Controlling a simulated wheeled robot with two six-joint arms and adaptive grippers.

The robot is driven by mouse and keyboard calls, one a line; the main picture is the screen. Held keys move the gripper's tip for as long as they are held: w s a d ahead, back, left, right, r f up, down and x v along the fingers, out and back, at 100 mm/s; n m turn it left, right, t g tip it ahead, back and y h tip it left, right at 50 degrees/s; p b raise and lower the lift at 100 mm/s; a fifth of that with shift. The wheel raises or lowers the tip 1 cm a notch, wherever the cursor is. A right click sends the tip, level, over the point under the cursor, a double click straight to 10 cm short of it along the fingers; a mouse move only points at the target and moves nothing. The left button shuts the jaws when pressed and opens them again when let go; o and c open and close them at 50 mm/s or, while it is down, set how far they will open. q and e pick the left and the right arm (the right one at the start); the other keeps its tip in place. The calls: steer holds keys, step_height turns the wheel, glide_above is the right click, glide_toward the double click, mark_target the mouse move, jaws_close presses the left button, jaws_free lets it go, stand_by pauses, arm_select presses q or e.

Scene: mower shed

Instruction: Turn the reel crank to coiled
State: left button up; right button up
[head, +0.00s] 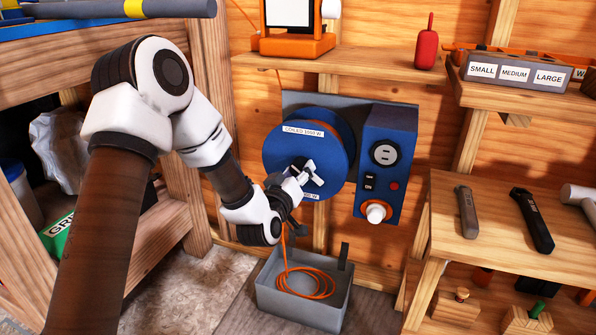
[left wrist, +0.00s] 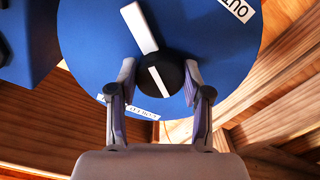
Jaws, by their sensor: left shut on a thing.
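The blue cord reel (head: 290,150) is mounted on a grey wall plate, with a "COILED" label near its top and another label low on its face. Its crank (head: 311,176) has a white bar and a dark hub at the reel's centre. My left gripper (head: 300,181) is at the crank. In the left wrist view the gripper (left wrist: 160,85) is shut around the dark round hub (left wrist: 160,75), which has a white line. The white crank bar (left wrist: 139,27) points up and slightly left there. My right gripper is not in view.
A blue outlet box (head: 385,165) with a white knob is right of the reel. Below, a grey bin (head: 305,297) holds coiled orange cord (head: 305,283). A wooden shelf (head: 340,63) runs above. Tools lie on a bench (head: 490,235) at right.

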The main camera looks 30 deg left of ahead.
arm_select(q)
steer(key=n, duration=0.6)
steer(key=n+b, duration=0.1)
steer(key=n, duration=0.5)
steer(key=shift+n, duration=0.4)
steer(key=n+b, duration=0.2)
steer(key=n, duration=0.4)
steer(key=n+b, duration=0.1)
steer(key=n, duration=0.5)
steer(key=shift+r+b, duration=0.15)
steer(key=shift+b, duration=0.25)
steer(key=shift+n, duration=0.4)
steer(key=o, duration=1.2)
steer(key=shift+c, duration=0.2)
